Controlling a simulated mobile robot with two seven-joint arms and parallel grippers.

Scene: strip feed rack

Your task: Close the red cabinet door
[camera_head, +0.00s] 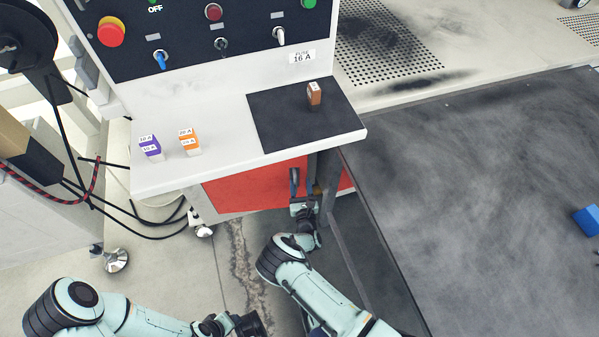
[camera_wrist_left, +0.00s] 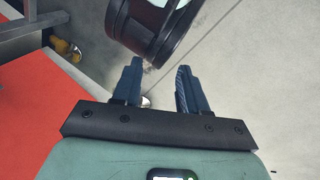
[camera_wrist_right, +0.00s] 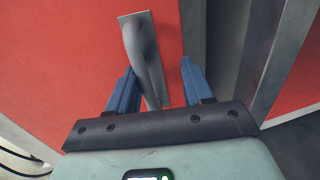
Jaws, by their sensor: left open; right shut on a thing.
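The red cabinet door (camera_head: 245,188) is below the white shelf in the head view. It fills the left of the right wrist view (camera_wrist_right: 70,60). Its grey bar handle (camera_wrist_right: 143,55) runs down between the blue fingers of my right gripper (camera_wrist_right: 152,98). My right gripper (camera_head: 302,188) is shut on this handle, in front of the red panel. I cannot tell how far the door stands from its frame. My left gripper (camera_wrist_left: 155,88) is open and empty, low over the floor. A red surface (camera_wrist_left: 40,125) shows at the left of the left wrist view.
The white shelf (camera_head: 225,162) overhangs the door. It carries purple and orange fuses (camera_head: 189,141) and a brown fuse (camera_head: 314,94) on a black mat (camera_head: 275,125). A dark table (camera_head: 460,200) stands close on the right. Cables (camera_head: 120,225) lie at the left.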

